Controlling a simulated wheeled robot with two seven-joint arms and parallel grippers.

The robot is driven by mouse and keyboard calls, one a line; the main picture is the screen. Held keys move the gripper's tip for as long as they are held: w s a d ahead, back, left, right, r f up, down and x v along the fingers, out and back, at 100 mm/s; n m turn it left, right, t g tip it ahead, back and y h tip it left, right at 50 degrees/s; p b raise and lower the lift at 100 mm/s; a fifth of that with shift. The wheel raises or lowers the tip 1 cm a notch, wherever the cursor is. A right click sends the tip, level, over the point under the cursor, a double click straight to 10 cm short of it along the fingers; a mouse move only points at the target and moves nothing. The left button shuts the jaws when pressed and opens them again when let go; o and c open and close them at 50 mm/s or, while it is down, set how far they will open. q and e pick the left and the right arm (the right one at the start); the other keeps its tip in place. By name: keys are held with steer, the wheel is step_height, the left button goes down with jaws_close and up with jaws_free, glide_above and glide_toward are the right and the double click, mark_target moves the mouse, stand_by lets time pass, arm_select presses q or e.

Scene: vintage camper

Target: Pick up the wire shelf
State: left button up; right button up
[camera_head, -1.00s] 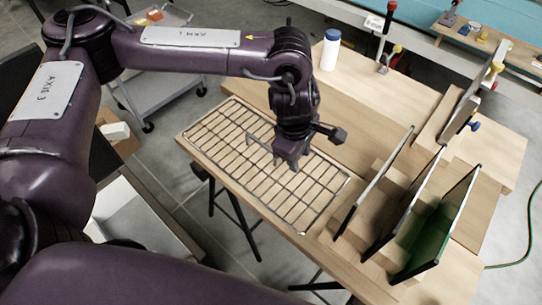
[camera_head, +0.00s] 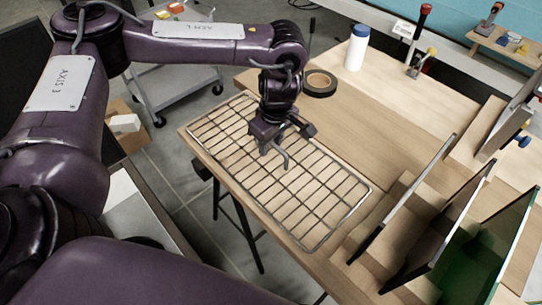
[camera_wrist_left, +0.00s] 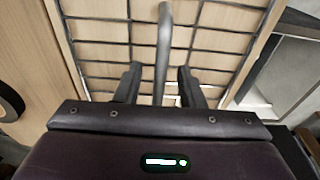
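The wire shelf (camera_head: 318,195) is a thin metal grid lying flat on the wooden table, with a grey bar handle (camera_head: 286,159) raised from its middle. My left gripper (camera_head: 270,148) is over the shelf at the handle. In the left wrist view the handle (camera_wrist_left: 163,50) runs between the two dark fingers of my left gripper (camera_wrist_left: 157,82). The fingers are apart, with a gap on each side of the bar. The gripper hides part of the grid and handle. My right gripper is not in view.
A black tape roll (camera_head: 320,84) and a white bottle with a blue cap (camera_head: 356,48) stand beyond the shelf. Upright panels in a wooden rack (camera_head: 405,195) stand to the right. The table's near edge runs close along the shelf.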

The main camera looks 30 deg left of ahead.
arm_select(q)
steer(key=shift+f, duration=0.3)
steer(key=shift+c, duration=0.5)
jaws_close()
steer(key=shift+r, duration=0.1)
stand_by(0.6)
